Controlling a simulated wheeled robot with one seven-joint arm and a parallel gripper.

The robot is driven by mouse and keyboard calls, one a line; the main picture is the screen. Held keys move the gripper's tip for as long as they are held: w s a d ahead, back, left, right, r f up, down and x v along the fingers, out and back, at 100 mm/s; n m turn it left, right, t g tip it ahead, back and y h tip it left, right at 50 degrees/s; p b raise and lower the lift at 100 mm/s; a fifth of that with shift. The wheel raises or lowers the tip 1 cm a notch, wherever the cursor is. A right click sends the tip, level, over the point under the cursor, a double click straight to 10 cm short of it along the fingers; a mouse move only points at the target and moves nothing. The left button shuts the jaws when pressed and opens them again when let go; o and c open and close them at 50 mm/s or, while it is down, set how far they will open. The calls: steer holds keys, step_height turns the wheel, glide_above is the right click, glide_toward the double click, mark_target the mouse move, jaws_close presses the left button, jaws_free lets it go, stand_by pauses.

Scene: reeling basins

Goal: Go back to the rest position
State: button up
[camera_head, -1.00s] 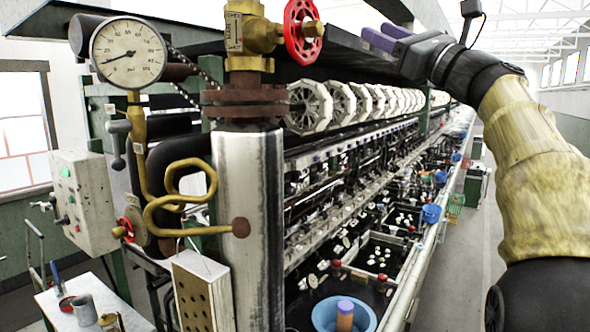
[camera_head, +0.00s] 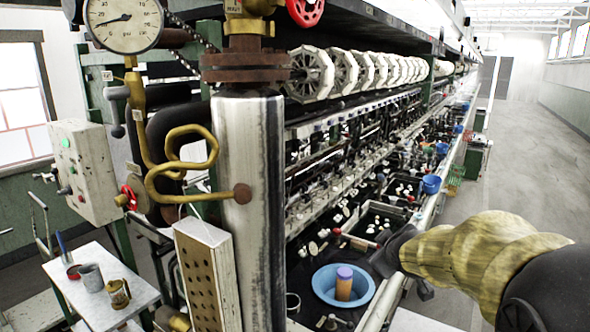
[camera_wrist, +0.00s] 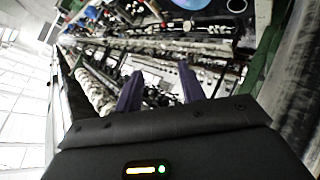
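My arm, in its yellowish sleeve, reaches in from the right of the head view. Its dark wrist end is low over the front edge of the basin row, right of the blue bowl (camera_head: 325,283). The fingers cannot be made out in the head view. In the wrist view my gripper (camera_wrist: 160,82) shows two purple fingers spread apart with nothing held between them. Beyond them lies the reeling machine (camera_wrist: 160,55), seen at a steep tilt.
A steel column (camera_head: 248,215) and a perforated box (camera_head: 203,280) stand left of the bowl. A white table (camera_head: 105,300) with mugs is at lower left. Basins (camera_head: 378,220) and a blue bucket (camera_head: 431,184) line the machine. The aisle floor (camera_head: 535,130) at right is clear.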

steer(key=s+a+f+m+g, duration=0.2)
steer(key=s+f+m+g, duration=0.2)
steer(key=s+f, duration=0.4)
steer(key=s+a+f+m+g+y, duration=0.1)
steer(key=s+a+f+m+g, duration=0.2)
steer(key=s+f, duration=0.6)
steer(key=s+g, duration=0.1)
steer(key=s, duration=0.3)
steer(key=shift+s+a+f+m+g, duration=0.2)
steer(key=shift+s+m+g, duration=0.1)
steer(key=shift+s+m, duration=0.1)
